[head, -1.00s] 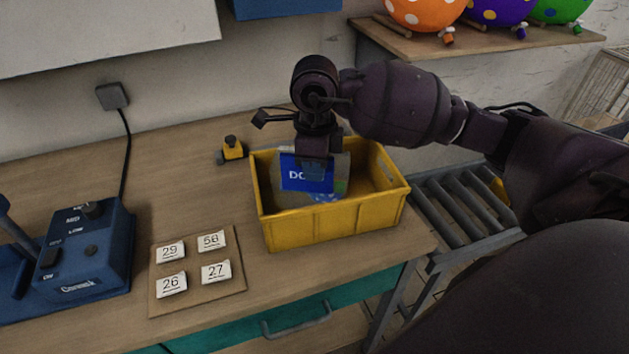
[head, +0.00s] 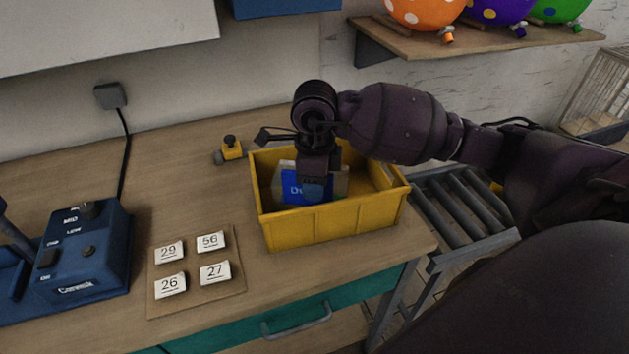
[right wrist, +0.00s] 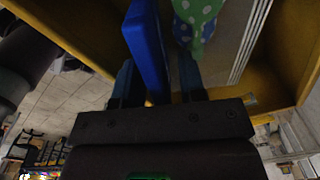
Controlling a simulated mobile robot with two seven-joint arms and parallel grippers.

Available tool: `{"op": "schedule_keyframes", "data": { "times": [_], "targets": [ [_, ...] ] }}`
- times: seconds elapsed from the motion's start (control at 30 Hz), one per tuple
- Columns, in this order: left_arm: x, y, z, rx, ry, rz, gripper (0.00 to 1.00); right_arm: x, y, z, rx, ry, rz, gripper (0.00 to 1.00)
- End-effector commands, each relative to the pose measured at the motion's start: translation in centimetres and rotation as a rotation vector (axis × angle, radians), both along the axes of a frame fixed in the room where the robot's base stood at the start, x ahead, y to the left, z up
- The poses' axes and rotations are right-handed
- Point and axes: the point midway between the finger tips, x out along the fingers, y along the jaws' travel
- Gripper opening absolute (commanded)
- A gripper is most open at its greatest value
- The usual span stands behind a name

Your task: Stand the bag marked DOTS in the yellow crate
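The yellow crate (head: 330,228) stands on the workbench near its right end. The bag marked DOTS (head: 291,187) is inside it, upright or nearly so, its blue label partly hidden by my right gripper (head: 315,191). In the right wrist view the blue label (right wrist: 147,42) stands edge-on between the two fingers of my right gripper (right wrist: 160,82). The fingers are apart, with a gap on the label's right side. Green and blue dotted balloons (right wrist: 195,20) show beside the label. The bag's bottom is hidden by the crate wall. My left gripper is not in view.
A card with numbered tags (head: 197,272) and a blue machine (head: 88,250) are to the left. A small yellow-black object (head: 231,148) sits behind the crate. A roller stand (head: 455,215) is at right. Balloons rest on a shelf (head: 440,44) above.

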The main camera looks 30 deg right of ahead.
Motion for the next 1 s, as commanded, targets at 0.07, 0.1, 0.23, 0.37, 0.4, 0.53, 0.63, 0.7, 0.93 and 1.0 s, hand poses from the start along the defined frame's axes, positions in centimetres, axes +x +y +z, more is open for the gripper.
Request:
{"op": "schedule_keyframes", "data": {
  "times": [0.07,0.1,0.23,0.37,0.4,0.53,0.63,0.7,0.93,1.0],
  "targets": [
    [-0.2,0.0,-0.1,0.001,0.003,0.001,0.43,0.0,0.0,0.0,0.0,0.0,0.0,0.38],
    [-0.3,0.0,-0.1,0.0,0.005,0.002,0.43,0.0,0.0,0.0,0.0,0.0,0.0,0.38],
    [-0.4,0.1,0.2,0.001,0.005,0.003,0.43,0.0,0.0,0.5,0.001,-0.002,0.0,0.38],
    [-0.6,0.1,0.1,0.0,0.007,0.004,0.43,0.1,0.0,2.0,0.001,-0.005,0.001,0.38],
    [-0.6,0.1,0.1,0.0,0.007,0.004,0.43,0.1,0.0,2.7,0.0,-0.005,0.001,0.38],
    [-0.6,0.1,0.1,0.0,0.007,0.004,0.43,0.1,0.0,5.2,0.0,-0.006,0.001,0.38],
    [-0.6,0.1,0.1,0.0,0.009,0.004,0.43,0.1,0.0,7.2,0.0,-0.005,0.001,0.38],
    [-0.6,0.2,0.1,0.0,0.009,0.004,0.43,0.1,0.0,8.5,0.0,-0.006,0.0,0.38],
    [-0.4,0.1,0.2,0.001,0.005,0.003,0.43,0.0,0.0,11.4,0.001,-0.002,0.0,0.38],
    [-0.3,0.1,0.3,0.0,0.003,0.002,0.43,0.0,0.0,11.9,-0.001,-0.002,-0.001,0.38]
  ]
}}
